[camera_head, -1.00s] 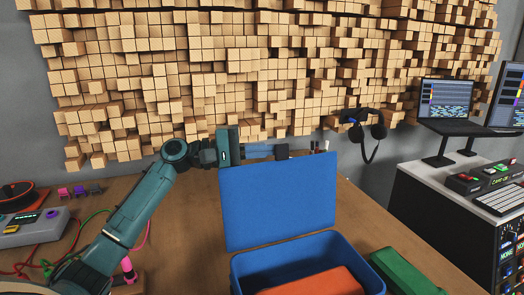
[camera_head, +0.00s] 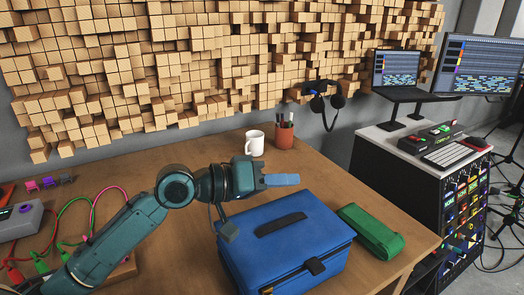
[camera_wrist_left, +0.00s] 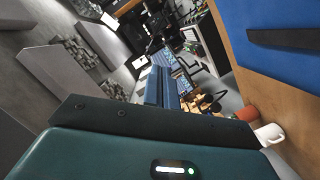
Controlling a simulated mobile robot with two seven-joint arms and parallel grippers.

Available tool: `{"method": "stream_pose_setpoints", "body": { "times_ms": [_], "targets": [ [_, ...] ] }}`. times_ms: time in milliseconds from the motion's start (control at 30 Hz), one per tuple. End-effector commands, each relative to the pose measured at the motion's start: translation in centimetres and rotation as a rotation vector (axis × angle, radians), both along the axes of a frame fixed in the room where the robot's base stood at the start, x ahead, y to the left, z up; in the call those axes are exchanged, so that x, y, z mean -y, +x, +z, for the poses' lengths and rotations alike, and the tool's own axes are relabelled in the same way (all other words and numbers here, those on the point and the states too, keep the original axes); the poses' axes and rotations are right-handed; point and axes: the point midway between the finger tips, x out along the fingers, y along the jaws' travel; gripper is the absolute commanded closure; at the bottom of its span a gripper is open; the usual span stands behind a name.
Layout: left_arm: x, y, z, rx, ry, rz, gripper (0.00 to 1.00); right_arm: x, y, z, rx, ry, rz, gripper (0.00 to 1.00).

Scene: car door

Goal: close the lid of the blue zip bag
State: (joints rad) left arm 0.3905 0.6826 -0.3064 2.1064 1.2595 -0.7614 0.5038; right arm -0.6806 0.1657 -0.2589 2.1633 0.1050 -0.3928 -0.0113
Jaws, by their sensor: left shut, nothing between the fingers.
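The blue zip bag (camera_head: 270,236) stands on the wooden table with its lid (camera_head: 310,228) lying down over the box. A black handle strip crosses the lid, and a dark tab hangs at the front edge. In the left wrist view the lid (camera_wrist_left: 285,15) fills the upper right corner. My left gripper (camera_head: 282,180) is shut and empty, just above and behind the lid's back edge, pointing right. Its blue fingers also show in the left wrist view (camera_wrist_left: 158,85). I cannot tell whether the gripper touches the bag. My right gripper is not in view.
A green case (camera_head: 372,232) lies right of the bag. A white mug (camera_head: 255,143) and a pen cup (camera_head: 284,132) stand behind it. Cables and a grey device (camera_head: 20,222) are at the left. The table behind the bag's right side is clear.

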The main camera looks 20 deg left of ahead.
Motion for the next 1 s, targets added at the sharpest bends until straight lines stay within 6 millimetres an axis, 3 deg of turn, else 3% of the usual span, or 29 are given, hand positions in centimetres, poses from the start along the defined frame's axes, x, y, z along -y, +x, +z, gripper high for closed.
{"method": "stream_pose_setpoints", "body": {
  "times_ms": [200,500,800,1000],
  "targets": [
    [2.8,-1.9,-3.1,0.132,0.153,-0.003,1.00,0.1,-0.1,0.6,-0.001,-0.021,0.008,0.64],
    [5.2,-4.0,-8.3,0.315,0.357,-0.001,1.00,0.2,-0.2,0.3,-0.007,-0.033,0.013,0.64],
    [6.0,-4.7,-12.8,0.458,0.517,0.000,1.00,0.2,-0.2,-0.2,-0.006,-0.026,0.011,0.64],
    [6.1,-4.7,-14.5,0.514,0.578,0.001,1.00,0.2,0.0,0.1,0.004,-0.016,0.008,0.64]
  ]
}}
